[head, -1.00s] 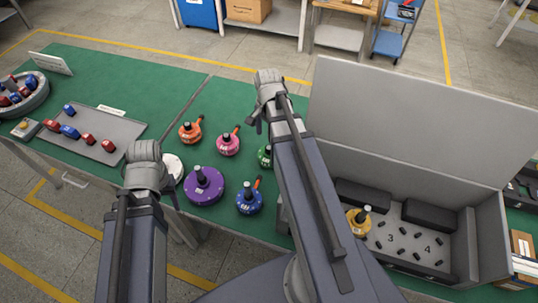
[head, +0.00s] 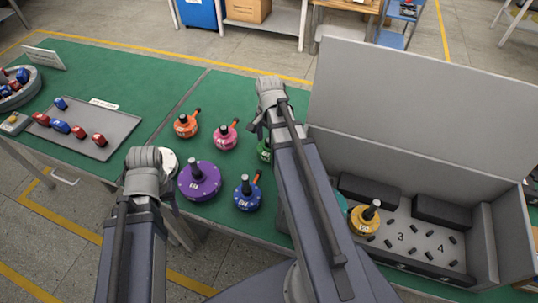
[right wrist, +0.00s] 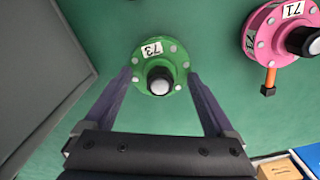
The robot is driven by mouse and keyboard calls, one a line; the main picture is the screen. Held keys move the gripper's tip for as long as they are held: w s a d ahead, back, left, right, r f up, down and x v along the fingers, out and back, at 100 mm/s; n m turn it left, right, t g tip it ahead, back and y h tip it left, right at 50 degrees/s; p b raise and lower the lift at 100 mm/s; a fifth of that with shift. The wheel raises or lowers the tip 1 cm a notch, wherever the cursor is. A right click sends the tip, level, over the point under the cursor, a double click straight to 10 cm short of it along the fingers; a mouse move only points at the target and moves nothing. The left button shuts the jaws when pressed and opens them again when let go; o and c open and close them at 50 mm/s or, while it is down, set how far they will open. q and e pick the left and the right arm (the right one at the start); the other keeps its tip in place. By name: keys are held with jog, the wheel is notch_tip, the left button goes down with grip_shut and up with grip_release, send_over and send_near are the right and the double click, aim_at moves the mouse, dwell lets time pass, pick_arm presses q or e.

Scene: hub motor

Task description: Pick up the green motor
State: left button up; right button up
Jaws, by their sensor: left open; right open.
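The green motor (head: 264,151) is mostly hidden behind my right arm in the head view. In the right wrist view the green motor (right wrist: 158,60), a round flange labelled 73 with a dark, pale-tipped shaft, lies on the green tabletop. My right gripper (right wrist: 159,78) is open, with one finger on each side of the motor's near part; I cannot tell whether they touch it. In the head view my left gripper (head: 146,162) is seen from above, left of the purple motor, its fingers mostly hidden. It holds nothing that I can see.
Pink (head: 225,137), orange (head: 186,126), purple (head: 199,181) and blue (head: 247,195) motors stand nearby on the table. A grey open box (head: 486,240) at right holds a yellow motor (head: 365,219). A grey tray (head: 118,130) with red and blue parts lies left.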

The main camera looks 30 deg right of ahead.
grip_shut()
dwell(0.8)
